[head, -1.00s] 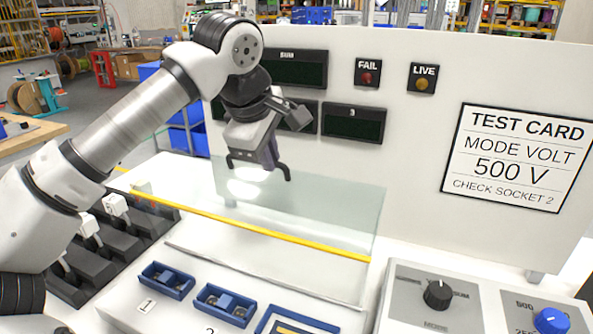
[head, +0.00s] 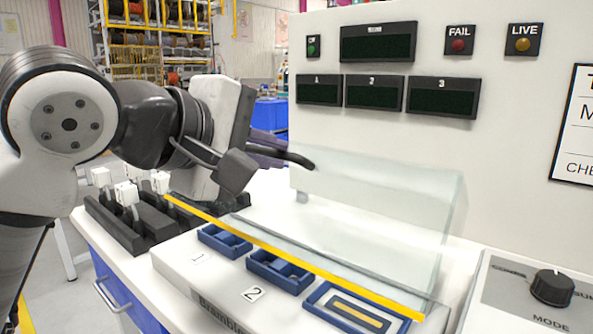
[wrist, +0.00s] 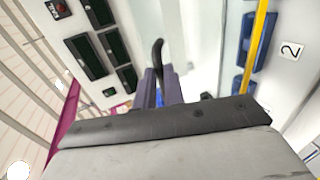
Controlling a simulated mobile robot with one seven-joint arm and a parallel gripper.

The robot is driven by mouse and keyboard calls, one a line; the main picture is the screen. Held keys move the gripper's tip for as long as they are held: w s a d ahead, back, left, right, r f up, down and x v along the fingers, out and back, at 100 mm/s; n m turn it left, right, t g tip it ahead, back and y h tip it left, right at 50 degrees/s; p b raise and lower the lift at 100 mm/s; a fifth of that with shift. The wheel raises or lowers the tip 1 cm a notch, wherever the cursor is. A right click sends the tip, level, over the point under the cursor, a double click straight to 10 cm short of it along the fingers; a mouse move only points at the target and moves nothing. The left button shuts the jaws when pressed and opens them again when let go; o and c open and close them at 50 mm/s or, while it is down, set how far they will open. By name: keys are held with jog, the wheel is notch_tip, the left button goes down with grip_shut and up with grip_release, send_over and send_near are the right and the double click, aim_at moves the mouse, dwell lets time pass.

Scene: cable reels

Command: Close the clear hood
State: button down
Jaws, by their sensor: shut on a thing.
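The clear hood (head: 380,195) is a see-through panel with a yellow strip (head: 300,262) along its front edge. It slopes over the white tester base, and the strip crosses in front of the blue sockets (head: 278,270).
The upright white panel with dark displays (head: 378,43) stands behind the hood. A knob box (head: 545,300) is at the right. A blue bin (head: 268,115) is farther back.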

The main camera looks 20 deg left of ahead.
jog(key=s+a+f+t+h+b, duration=0.1)
jog(key=s+a+f+t+b, duration=0.1)
jog(key=s+f+b, duration=0.3)
jog(key=s+t+b, duration=0.1)
jog(key=b, duration=0.1)
jog(key=shift+f+b, duration=0.35)
jog(key=shift+b, duration=0.05)
jog(key=c, duration=1.5)
grip_release()
jog(key=shift+s, duration=0.1)
